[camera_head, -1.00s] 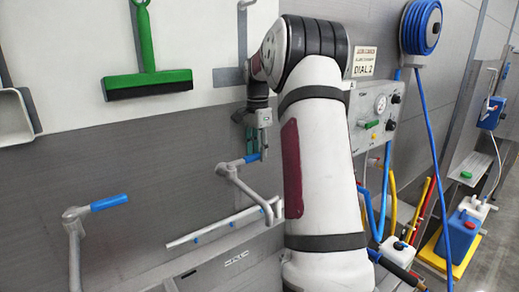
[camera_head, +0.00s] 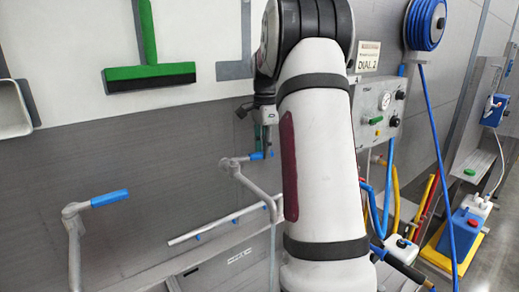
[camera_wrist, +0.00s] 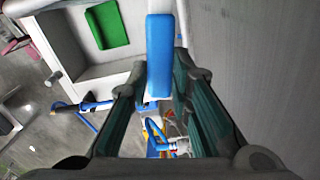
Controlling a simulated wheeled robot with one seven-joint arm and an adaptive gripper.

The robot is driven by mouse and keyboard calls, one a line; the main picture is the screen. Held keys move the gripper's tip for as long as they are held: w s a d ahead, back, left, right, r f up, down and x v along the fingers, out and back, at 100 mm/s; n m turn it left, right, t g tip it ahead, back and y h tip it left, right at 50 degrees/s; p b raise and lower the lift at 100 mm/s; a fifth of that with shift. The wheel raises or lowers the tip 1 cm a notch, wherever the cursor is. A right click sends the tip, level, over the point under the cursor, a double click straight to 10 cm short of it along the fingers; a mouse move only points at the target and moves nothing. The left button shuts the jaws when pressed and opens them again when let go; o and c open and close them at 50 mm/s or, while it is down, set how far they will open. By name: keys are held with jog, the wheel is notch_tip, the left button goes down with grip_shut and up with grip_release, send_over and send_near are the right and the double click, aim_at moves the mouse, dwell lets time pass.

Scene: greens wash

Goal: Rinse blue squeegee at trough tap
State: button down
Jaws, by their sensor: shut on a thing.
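My gripper (camera_head: 265,140) is at the right-hand wall tap (camera_head: 240,172), at its blue lever handle (camera_head: 256,156). In the wrist view the blue handle (camera_wrist: 158,55) lies between the two dark green-padded fingers of my gripper (camera_wrist: 160,82), which is shut on it. A second tap (camera_head: 73,222) with a blue lever (camera_head: 109,198) stands at the left. The trough (camera_head: 165,282) below is mostly cut off or hidden by my arm. I cannot make out a blue squeegee in either view. A green squeegee (camera_head: 150,77) hangs on the wall panel.
A blue hose reel (camera_head: 425,25) and a control panel (camera_head: 377,107) with a gauge are on the wall at right. Blue and yellow hoses hang below. A blue container (camera_head: 465,228) stands farther right. A green rectangle (camera_wrist: 108,24) shows in the wrist view.

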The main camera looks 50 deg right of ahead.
jog(key=shift+s+a+m, duration=0.1)
jog(key=shift+s+m, duration=0.05)
jog(key=shift+m, duration=0.15)
jog(key=c, duration=1.4)
grip_release()
jog(key=shift+c, duration=0.2)
jog(key=shift+r, duration=0.15)
notch_tip(320, 180, up, 12)
jog(key=shift+o, duration=0.6)
